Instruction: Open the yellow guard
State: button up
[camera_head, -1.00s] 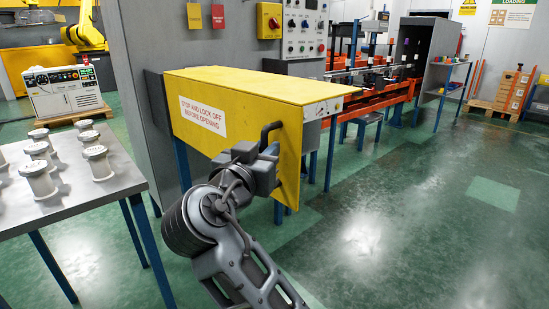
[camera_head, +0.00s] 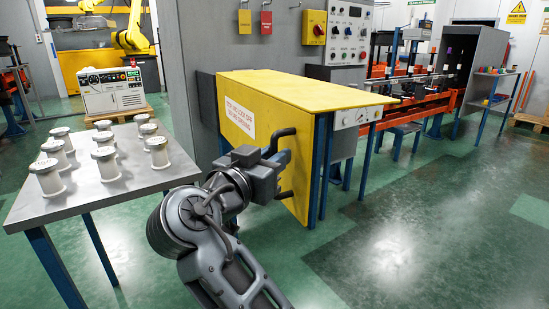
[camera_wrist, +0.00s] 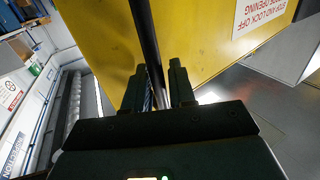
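The yellow guard (camera_head: 262,135) is an upright panel with a red-lettered white sign, below the yellow top of the machine box. It looks close to the box front; I cannot tell if there is a small gap. Its black handle (camera_head: 284,133) stands near the right edge; the upper and lower ends show, the middle is hidden by my gripper (camera_head: 279,166). In the wrist view the handle bar (camera_wrist: 146,35) runs down between the two fingers of my gripper (camera_wrist: 157,80), which look closed on it. The yellow panel fills the upper middle there.
A grey table (camera_head: 110,193) with several white spindles (camera_head: 104,163) stands at the left. A grey cabinet wall (camera_head: 190,60) stands behind the guard. Blue legs (camera_head: 323,170) stand beside the panel's right edge. The green floor (camera_head: 400,240) is open at the right and front.

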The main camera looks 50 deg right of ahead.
jog(key=shift+o, duration=1)
jog(key=shift+d, duration=0.1)
jog(key=v, duration=0.7)
jog(key=shift+a, duration=0.4)
jog(key=shift+s, duration=0.1)
